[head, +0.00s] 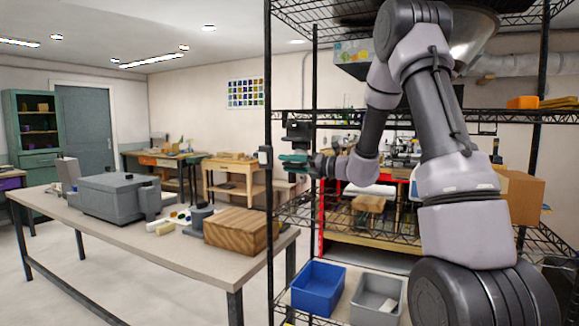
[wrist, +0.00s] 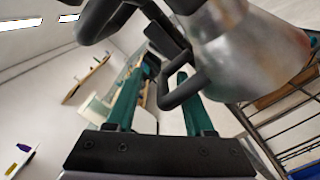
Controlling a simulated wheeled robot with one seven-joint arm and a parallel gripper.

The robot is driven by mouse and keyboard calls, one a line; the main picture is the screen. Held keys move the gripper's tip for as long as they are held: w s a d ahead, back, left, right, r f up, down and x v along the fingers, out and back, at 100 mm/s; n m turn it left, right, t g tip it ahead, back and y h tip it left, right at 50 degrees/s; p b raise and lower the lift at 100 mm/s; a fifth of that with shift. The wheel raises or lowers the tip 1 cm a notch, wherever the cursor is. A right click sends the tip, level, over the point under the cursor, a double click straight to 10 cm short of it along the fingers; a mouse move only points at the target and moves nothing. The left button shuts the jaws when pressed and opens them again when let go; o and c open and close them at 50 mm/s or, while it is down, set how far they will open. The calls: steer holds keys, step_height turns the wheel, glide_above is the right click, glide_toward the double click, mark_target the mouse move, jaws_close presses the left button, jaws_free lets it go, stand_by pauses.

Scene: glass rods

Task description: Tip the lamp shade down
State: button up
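The lamp shade (wrist: 250,50) is a dull metal bell filling the upper right of the wrist view. A dark looped handle (wrist: 176,97) reaches from it towards the fingers. A similar metal dome (head: 475,38) shows in the head view, partly hidden behind my arm. My gripper (head: 290,160) has teal fingers and sits beside the shelf's front post. In the wrist view my gripper (wrist: 160,82) is open, its fingers apart. The handle's lower end crosses in front of the right finger; I cannot tell whether they touch. Nothing is clearly held.
A black wire shelf (head: 400,116) surrounds my arm, with a dark post (head: 268,200) near the gripper. Below are a blue bin (head: 318,285) and a grey bin (head: 377,296). A workbench (head: 120,228) at left carries a grey machine and a wooden block (head: 240,230).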

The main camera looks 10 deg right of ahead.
steer(key=shift+s+d+f, duration=0.1)
steer(key=shift+d+f, duration=0.05)
stand_by(0.5)
steer(key=v, duration=1)
steer(key=shift+s+d, duration=0.15)
steer(key=shift+d, duration=0.05)
